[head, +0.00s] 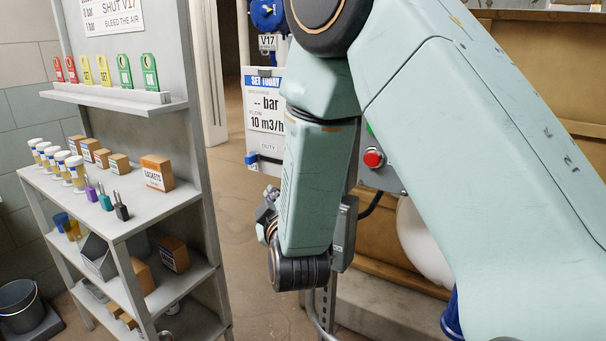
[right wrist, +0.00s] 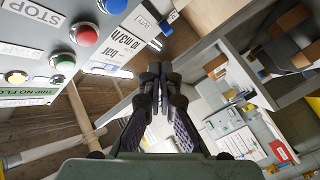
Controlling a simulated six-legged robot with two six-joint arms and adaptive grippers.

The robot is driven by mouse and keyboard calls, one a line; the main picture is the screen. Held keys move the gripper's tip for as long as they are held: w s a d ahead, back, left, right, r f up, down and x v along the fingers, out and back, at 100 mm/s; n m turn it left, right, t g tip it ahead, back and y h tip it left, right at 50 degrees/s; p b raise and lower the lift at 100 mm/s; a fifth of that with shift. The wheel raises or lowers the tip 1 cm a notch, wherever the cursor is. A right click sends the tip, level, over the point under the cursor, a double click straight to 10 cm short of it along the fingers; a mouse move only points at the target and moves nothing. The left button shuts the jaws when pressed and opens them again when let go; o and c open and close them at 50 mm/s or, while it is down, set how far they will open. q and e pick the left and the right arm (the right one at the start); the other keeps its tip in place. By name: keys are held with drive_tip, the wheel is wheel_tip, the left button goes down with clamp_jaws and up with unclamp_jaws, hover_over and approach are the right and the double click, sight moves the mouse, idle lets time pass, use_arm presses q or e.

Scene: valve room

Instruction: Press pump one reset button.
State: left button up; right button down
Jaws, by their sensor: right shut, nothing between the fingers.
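Labels reading STOP and TRIP NO FLOW show; I cannot tell which part is the reset. In the head view a red button (head: 373,158) shows beside my right arm, which hides much of the panel. My right gripper (right wrist: 158,75) is shut and empty, apart from the panel. In the head view it is mostly behind my wrist. My left gripper is out of view.
A grey shelf unit (head: 185,205) with tags, bottles and boxes stands at left. A sign (head: 265,105) reading 10 m3/h is behind my arm, below a blue valve part (head: 267,14). A bucket (head: 20,303) stands at lower left. Floor between shelf and arm is clear.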

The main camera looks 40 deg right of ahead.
drive_tip(key=w+d+p, duration=0.1)
drive_tip(key=w+d, duration=0.2)
drive_tip(key=d, duration=0.4)
drive_tip(key=shift+w+d+p, duration=0.15)
drive_tip(key=shift+d+p, duration=0.25)
drive_tip(key=shift+a, duration=0.1)
idle(0.5)
idle(0.7)
drive_tip(key=shift+w+d+p, duration=0.15)
drive_tip(key=shift+d+p, duration=0.25)
drive_tip(key=shift+d, duration=0.1)
